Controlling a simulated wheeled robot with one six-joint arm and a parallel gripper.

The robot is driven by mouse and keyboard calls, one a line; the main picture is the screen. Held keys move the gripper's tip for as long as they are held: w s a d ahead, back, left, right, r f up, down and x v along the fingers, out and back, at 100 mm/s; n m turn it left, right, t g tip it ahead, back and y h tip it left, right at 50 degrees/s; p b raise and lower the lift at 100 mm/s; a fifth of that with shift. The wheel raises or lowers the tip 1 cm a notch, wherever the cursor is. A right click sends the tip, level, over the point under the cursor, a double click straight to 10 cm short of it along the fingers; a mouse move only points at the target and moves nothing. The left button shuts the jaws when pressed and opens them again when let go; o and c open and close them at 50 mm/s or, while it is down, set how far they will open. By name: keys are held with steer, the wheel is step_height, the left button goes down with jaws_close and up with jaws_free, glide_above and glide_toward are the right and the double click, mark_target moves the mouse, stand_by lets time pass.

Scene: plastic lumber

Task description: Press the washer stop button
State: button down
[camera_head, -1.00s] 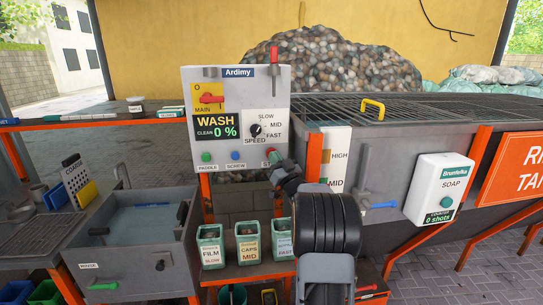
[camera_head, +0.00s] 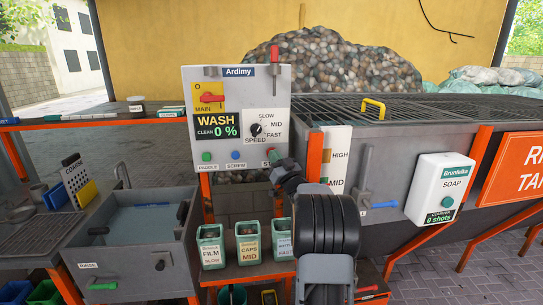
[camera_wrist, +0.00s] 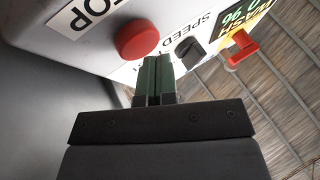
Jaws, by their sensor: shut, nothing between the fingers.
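The red stop button (camera_wrist: 138,40) is round and shows in the wrist view beside a partly cut-off "STOP" label (camera_wrist: 85,12). In the head view my arm hides the button, and only the start of its label shows. My gripper (camera_wrist: 156,58) is shut and empty, with green fingertips close to the panel. In the wrist view the fingertips are just right of and below the button. I cannot tell whether they touch the panel.
The black speed dial (camera_wrist: 188,50) and the red main switch (camera_wrist: 242,47) are on the same panel. Green paddle (camera_head: 207,157) and blue screw (camera_head: 235,155) buttons sit left of my gripper.

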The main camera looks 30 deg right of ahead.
steer(key=shift+w+d+r, duration=0.2)
steer(key=shift+w+r, duration=0.1)
steer(key=shift+w, duration=0.15)
stand_by(1.5)
steer(key=shift+s+f+b, duration=0.1)
steer(key=shift+f+b, duration=0.1)
steer(key=shift+b, duration=0.25)
steer(key=shift+s+f+b, duration=0.15)
steer(key=shift+f+b, duration=0.15)
steer(key=shift+b, duration=0.1)
steer(key=shift+s, duration=0.45)
steer(key=s+b, duration=0.1)
steer(key=s+a+b, duration=0.1)
steer(key=s, duration=0.1)
steer(key=s+b, duration=0.1)
steer(key=shift+s+a, duration=0.25)
steer(key=shift+a, duration=0.15)
steer(key=shift+a, duration=0.1)
